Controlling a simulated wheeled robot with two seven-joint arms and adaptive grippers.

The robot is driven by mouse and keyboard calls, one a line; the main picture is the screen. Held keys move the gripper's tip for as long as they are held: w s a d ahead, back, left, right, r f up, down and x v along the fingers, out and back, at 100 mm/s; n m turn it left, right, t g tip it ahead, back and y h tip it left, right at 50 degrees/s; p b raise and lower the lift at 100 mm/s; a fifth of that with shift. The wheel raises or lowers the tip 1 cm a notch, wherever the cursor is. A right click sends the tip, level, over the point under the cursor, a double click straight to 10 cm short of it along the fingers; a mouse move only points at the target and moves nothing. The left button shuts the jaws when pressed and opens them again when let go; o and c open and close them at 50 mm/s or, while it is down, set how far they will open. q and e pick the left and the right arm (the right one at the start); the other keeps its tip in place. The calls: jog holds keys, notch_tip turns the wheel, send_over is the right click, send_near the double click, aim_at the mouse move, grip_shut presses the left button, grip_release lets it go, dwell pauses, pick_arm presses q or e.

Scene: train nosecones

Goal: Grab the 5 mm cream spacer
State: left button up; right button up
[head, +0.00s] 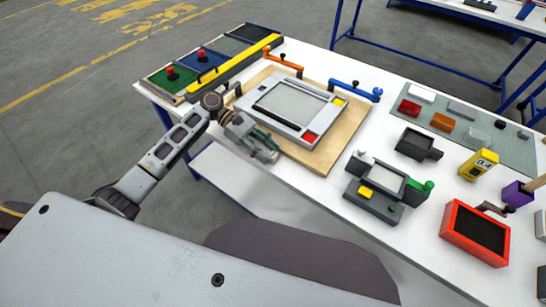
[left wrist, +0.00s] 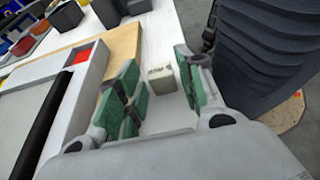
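My left gripper (head: 262,145) is over the near edge of the white table, beside the wooden board. In the left wrist view the left gripper (left wrist: 157,92) is open, its green pads apart. A small cream block (left wrist: 161,80) with dark marks on its top, likely the cream spacer, stands on the white table between the two pads as seen from the wrist. Gaps show on both sides of it, so neither pad seems to touch it. In the head view I cannot make this block out; the gripper probably hides it. My right gripper is not in view.
A grey framed panel (head: 292,108) lies on the wooden board (head: 325,149) close to the left gripper. A green-handled grey fixture (head: 384,180), a red tray (head: 474,233) and a yellow gauge (head: 478,165) stand to the right. Bare table lies between the board and the near edge.

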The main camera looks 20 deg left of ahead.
pick_arm(q)
jog(key=shift+x, duration=0.85)
jog(key=c, duration=0.7)
